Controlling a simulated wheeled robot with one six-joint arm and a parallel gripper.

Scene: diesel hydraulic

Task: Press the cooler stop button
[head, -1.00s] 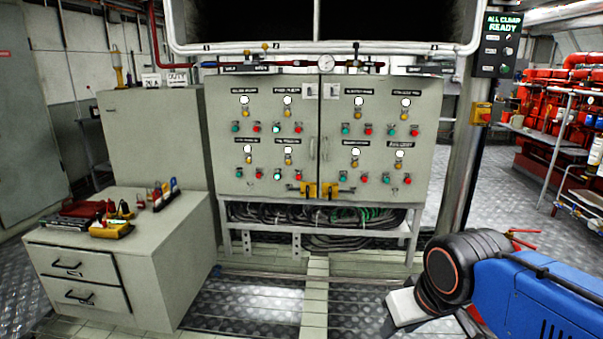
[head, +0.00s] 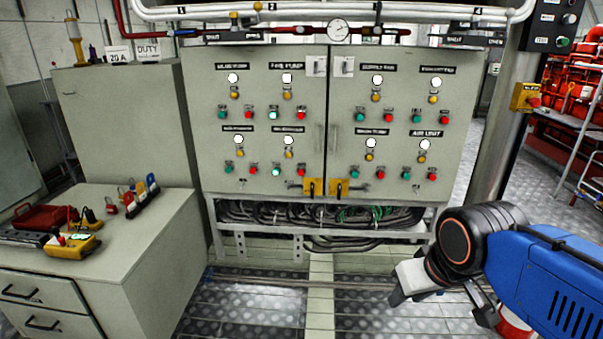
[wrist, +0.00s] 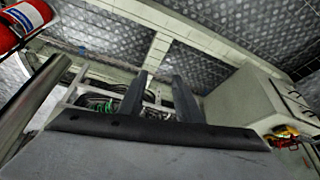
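A grey two-door control cabinet (head: 262,150) stands ahead in the head view. It carries two rows of labelled groups, each with a white round gauge or lamp, a yellow lamp, a green button and a red button to its right. Most labels are too blurred to read, so I cannot tell which group is the cooler. The lower-row red buttons include one at the left (head: 251,169), one left of the door gap (head: 301,173) and one right of it (head: 380,174). My gripper (wrist: 160,76) has its two fingers apart and empty, low and right, away from the cabinet.
A grey drawer unit (head: 130,240) with tools and padlocks on top stands at the left. A pipe with a gauge (head: 339,31) crosses above the cabinet. A post with a yellow box (head: 523,97) stands at the right. The floor before the cabinet is clear.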

